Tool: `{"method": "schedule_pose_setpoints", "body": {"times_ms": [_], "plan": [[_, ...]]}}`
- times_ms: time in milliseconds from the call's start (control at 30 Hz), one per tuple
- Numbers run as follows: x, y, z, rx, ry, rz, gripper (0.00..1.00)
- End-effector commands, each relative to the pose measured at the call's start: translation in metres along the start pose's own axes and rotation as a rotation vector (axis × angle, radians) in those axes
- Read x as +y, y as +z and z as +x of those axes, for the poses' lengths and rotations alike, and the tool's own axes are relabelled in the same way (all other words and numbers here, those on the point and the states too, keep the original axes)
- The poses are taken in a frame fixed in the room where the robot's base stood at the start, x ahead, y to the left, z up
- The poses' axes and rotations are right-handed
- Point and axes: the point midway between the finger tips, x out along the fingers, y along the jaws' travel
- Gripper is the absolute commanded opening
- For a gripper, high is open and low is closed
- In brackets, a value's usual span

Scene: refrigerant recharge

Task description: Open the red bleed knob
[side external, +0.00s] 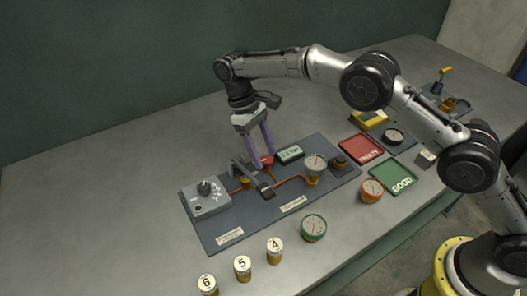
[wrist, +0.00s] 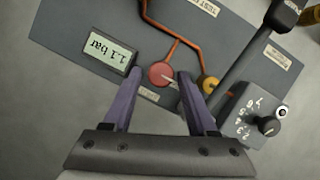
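The red bleed knob (wrist: 161,75) is a round red knob with a pale pointer mark, joined to a copper pipe on the dark panel. In the side view the knob (side external: 267,160) shows partly, at the fingertips. My gripper (wrist: 155,80) points down at the knob, its two purple fingers apart, one on each side of it. In the side view my gripper (side external: 264,160) is low over the panel. I cannot tell whether the fingers touch the knob. Beside it a display (wrist: 105,52) reads 1.1 bar.
A lever handle (side external: 253,175) stands close by on the panel (side external: 230,220). A grey selector box (side external: 206,197) is at its left end and a gauge (side external: 315,165) to the right. Numbered canisters (side external: 242,268), a red tray (side external: 361,149) and a green tray (side external: 393,177) lie around it.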

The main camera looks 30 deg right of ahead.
Motion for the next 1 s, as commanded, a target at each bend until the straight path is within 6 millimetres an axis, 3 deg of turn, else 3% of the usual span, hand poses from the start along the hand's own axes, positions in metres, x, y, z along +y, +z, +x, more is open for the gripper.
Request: {"method": "schedule_pose_setpoints", "body": {"times_ms": [467, 633, 1000], "plan": [[-0.001, 0.0, -0.006, -0.004, -0.001, 0.0, 0.72], [0.0, -0.001, -0.029, 0.0, -0.001, 0.0, 0.72], [0.0, 0.022, -0.085, -0.002, -0.001, 0.0, 0.72]]}}
